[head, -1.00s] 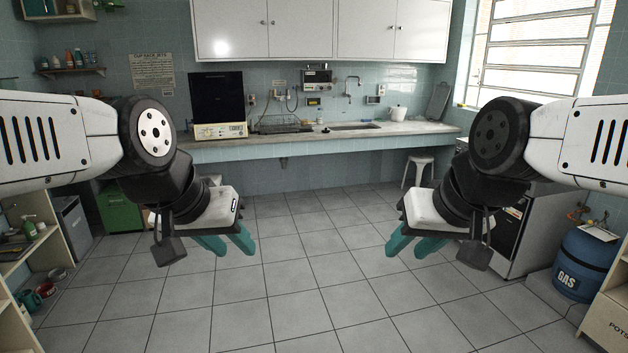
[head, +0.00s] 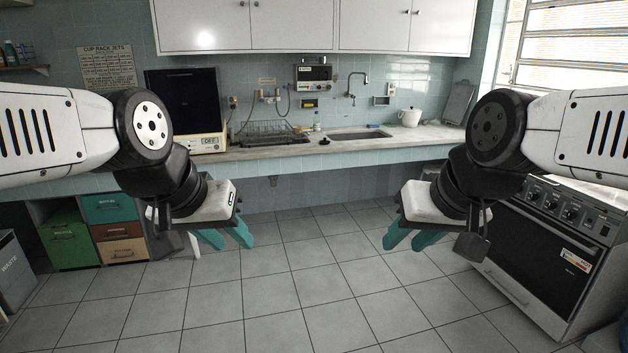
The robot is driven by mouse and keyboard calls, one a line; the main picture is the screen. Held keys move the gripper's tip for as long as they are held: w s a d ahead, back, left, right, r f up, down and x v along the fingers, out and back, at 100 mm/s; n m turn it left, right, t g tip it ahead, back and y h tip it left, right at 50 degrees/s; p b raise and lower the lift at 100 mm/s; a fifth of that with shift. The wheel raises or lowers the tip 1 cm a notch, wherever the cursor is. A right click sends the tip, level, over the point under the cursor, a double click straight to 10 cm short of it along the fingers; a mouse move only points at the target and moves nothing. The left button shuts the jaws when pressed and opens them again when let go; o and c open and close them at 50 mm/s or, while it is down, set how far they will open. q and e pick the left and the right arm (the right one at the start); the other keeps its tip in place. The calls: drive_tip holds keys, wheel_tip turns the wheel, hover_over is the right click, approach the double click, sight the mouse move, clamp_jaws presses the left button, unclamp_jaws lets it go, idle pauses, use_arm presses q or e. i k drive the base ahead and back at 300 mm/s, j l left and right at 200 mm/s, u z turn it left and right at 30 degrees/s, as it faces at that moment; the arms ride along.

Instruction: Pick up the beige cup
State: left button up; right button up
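I cannot make out a beige cup in the head view. My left gripper (head: 227,241) is on the left side of the view, over the floor, with its teal fingers apart and nothing between them. My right gripper (head: 408,243) is on the right side, also over the floor, with its teal fingers apart and empty. Both grippers are well short of the marble counter (head: 290,148) along the back wall.
A dish rack (head: 268,134), a sink (head: 358,134) and a white kettle-like pot (head: 409,117) are on the counter. A stove (head: 545,250) stands at right. The middle tiled floor is clear.

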sight(297, 131)
drive_tip(key=i+j, duration=0.1)
drive_tip(key=i, duration=5.4)
drive_tip(key=l, duration=0.1)
